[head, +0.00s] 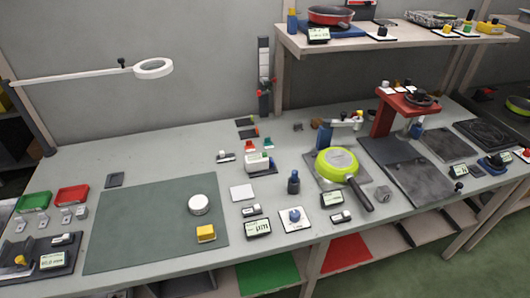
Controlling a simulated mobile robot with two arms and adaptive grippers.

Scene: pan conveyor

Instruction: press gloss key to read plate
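Neither of my grippers shows in the head view. I cannot tell which key is the gloss key, as the labels are too small to read. A small white and green instrument (258,163) stands on a dark base mid-table. A display reading µm (257,228) stands at the front, with a white pad bearing a blue knob (295,216) to its right. Another small display (331,198) stands beside a green pan (337,164), which lies bottom up on a grey plate (318,178). A small white square plate (242,192) lies flat left of these.
A dark green mat (140,230) covers the left table, holding a white round tin (199,204) and a yellow block (206,233). A ring lamp (153,68) overhangs it. A red stand (405,105) rises at right. A raised shelf (360,42) spans the back.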

